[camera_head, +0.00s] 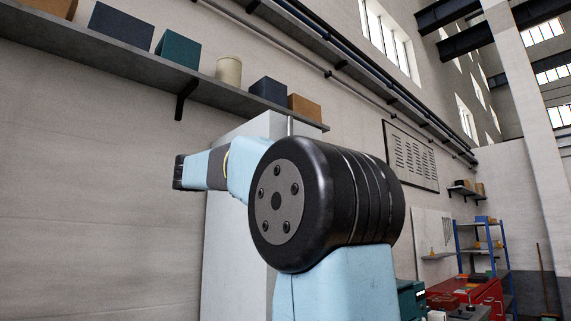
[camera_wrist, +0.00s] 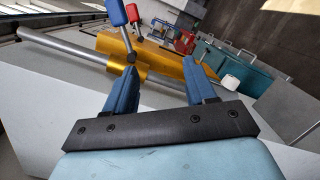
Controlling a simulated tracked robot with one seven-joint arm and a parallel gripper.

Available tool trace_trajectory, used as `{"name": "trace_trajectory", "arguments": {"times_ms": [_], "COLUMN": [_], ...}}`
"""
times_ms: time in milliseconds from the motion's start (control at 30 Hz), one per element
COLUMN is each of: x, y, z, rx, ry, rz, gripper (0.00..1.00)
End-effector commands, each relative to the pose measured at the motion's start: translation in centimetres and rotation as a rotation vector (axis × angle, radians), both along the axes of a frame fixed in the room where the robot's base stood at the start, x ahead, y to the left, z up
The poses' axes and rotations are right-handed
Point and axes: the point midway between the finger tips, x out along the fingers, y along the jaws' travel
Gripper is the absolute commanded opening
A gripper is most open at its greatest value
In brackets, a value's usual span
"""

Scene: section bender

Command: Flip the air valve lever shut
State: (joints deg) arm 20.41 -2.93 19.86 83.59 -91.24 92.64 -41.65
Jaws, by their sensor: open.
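In the wrist view, a grey metal pipe (camera_wrist: 62,47) runs from the upper left toward the middle above a pale surface. A brass-yellow valve body (camera_wrist: 113,68) sits around the pipe. A lever with a blue grip (camera_wrist: 117,13) rises from a dark pivot at the valve, standing across the pipe. My gripper (camera_wrist: 160,70) is open, with its two blue fingers apart. The left fingertip is close to the valve and lever pivot in the picture; I cannot tell whether it touches. Nothing is held. The head view does not show the valve; my arm fills its middle.
In the head view, a wall shelf (camera_head: 140,68) with boxes and a tall pale cabinet (camera_head: 222,260) stand behind my arm.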

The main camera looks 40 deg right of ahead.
Motion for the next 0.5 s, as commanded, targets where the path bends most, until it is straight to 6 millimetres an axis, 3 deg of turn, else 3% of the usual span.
{"name": "trace_trajectory", "arguments": {"times_ms": [100, 200, 500], "x": [0.8, 0.9, 0.5], "y": [-1.2, -1.6, -3.3], "z": [3.3, 5.1, 6.6], "rx": [-0.098, -0.151, -0.188], "ry": [0.023, 0.032, 0.039], "rz": [-0.094, -0.150, -0.194], "gripper": [0.55, 0.55, 0.55]}}
